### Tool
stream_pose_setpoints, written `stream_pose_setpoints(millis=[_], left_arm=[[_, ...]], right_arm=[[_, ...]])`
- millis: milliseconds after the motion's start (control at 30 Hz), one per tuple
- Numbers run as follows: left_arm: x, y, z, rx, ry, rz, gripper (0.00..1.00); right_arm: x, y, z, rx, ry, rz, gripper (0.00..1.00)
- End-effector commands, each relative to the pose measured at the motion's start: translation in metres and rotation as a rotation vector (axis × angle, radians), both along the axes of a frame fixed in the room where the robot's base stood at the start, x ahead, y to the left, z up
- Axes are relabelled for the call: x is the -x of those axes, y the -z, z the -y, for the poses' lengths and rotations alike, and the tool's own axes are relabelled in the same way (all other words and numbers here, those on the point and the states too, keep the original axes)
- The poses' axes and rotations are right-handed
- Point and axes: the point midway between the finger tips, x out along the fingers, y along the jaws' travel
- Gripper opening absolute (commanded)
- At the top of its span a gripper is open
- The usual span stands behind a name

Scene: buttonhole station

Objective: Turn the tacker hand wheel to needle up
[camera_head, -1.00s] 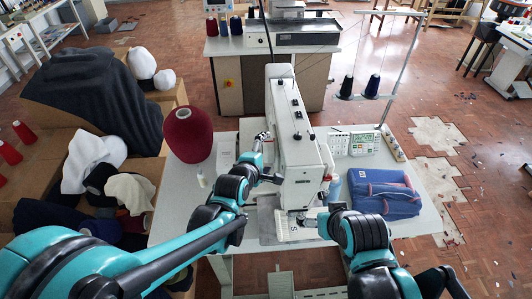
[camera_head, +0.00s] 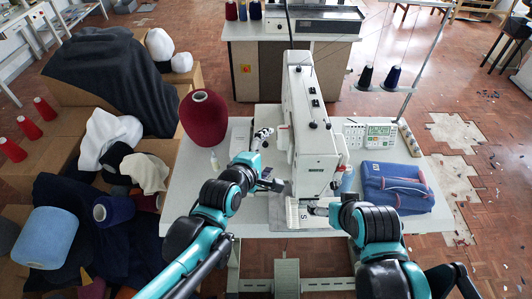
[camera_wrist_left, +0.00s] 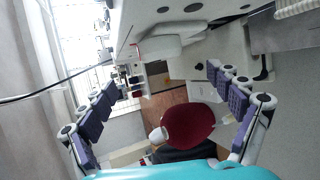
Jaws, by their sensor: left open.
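The tacker (camera_head: 312,125), a tall white sewing machine, stands mid-table in the head view. Its pale body also fills the upper part of the left wrist view (camera_wrist_left: 195,12). I cannot clearly make out the hand wheel in either view. My left gripper (camera_head: 275,160) is open beside the tacker's left side, its fingers spread wide and nothing between them. Its purple-padded fingers show at both sides of the left wrist view (camera_wrist_left: 160,95). My right gripper (camera_head: 318,207) is low at the tacker's front, by the sewing plate; its fingers are too small and hidden to judge.
A dark red yarn cone (camera_head: 203,118) stands on the white table (camera_head: 185,205), left of my left gripper. A blue bag (camera_head: 395,187) and a control panel (camera_head: 380,134) lie right of the tacker. Boxes with fabric and cones crowd the left.

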Motion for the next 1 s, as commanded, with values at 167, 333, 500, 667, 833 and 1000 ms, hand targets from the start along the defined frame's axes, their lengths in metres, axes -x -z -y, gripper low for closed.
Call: stream_pose_setpoints(millis=[167, 333, 500, 667, 833, 1000], left_arm=[[0.010, -0.005, -0.005, 0.000, 0.000, 0.000, 0.91], [0.012, -0.006, -0.005, 0.000, 0.000, 0.000, 0.91], [0.012, -0.006, -0.005, 0.000, 0.000, 0.000, 0.91], [0.011, -0.006, -0.005, 0.000, 0.000, 0.000, 0.91], [0.013, -0.002, -0.010, -0.036, 0.008, 0.004, 0.91], [0.029, 0.026, -0.048, -0.323, 0.091, 0.023, 0.91]], right_arm=[[0.000, 0.000, 0.000, 0.000, 0.000, 0.000, 0.91], [0.000, 0.000, 0.000, 0.000, 0.000, 0.000, 0.91], [0.000, 0.000, 0.000, 0.000, 0.000, 0.000, 0.91], [0.000, 0.000, 0.000, 0.000, 0.000, 0.000, 0.91], [0.000, 0.003, 0.000, 0.000, 0.000, 0.000, 0.91], [0.000, 0.021, 0.000, 0.000, 0.000, 0.000, 0.91]])
